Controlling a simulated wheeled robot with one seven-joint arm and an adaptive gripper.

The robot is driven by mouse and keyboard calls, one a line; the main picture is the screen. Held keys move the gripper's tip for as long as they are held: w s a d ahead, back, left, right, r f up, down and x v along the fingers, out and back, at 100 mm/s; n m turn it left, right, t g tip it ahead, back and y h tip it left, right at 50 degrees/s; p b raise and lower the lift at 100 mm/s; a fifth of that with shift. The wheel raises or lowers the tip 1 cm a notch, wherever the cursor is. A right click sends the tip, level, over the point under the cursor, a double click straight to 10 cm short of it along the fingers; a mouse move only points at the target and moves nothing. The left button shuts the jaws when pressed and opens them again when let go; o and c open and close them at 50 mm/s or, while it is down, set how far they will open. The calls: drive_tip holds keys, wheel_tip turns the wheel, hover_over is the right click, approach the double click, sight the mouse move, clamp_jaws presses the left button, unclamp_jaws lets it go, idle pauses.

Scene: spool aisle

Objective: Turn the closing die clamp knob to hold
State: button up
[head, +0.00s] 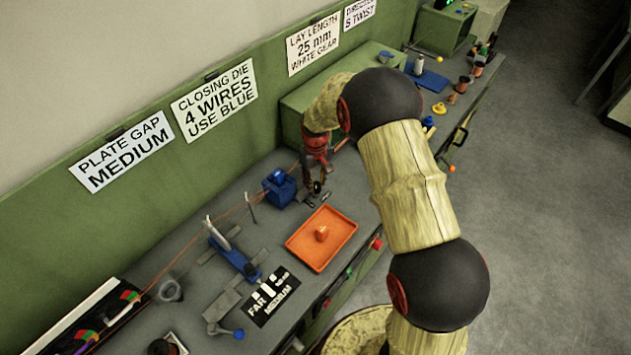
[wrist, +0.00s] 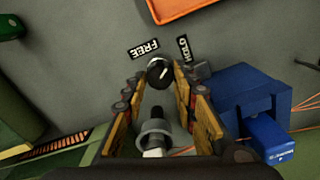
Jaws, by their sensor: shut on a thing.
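The black round clamp knob (wrist: 159,72) sits between my fingertips in the wrist view. Its short white mark slants to the upper right, towards the HOLD side. The FREE label (wrist: 143,47) is above left of the knob and the HOLD label (wrist: 184,48) above right. My gripper (wrist: 160,78) is shut on the knob, with a finger on either side. In the head view my gripper (head: 317,168) reaches down beside the blue closing die block (head: 279,188). The block also shows right of my fingers in the wrist view (wrist: 240,92).
An orange tray (head: 335,222) with a small orange piece is close in front. Copper wires (wrist: 303,103) run to the blue block. A green housing (head: 300,103) stands behind my gripper. A blue stand (head: 235,259) and the plate gap label (head: 270,297) are farther along the bench.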

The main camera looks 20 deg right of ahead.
sight(316, 184)
drive_tip(key=m, duration=0.7)
drive_tip(key=shift+d, duration=0.1)
idle(0.5)
drive_tip(key=o, duration=1.1)
drive_tip(key=shift+o, duration=0.2)
wheel_tip(316, 184, up, 12)
idle(0.5)
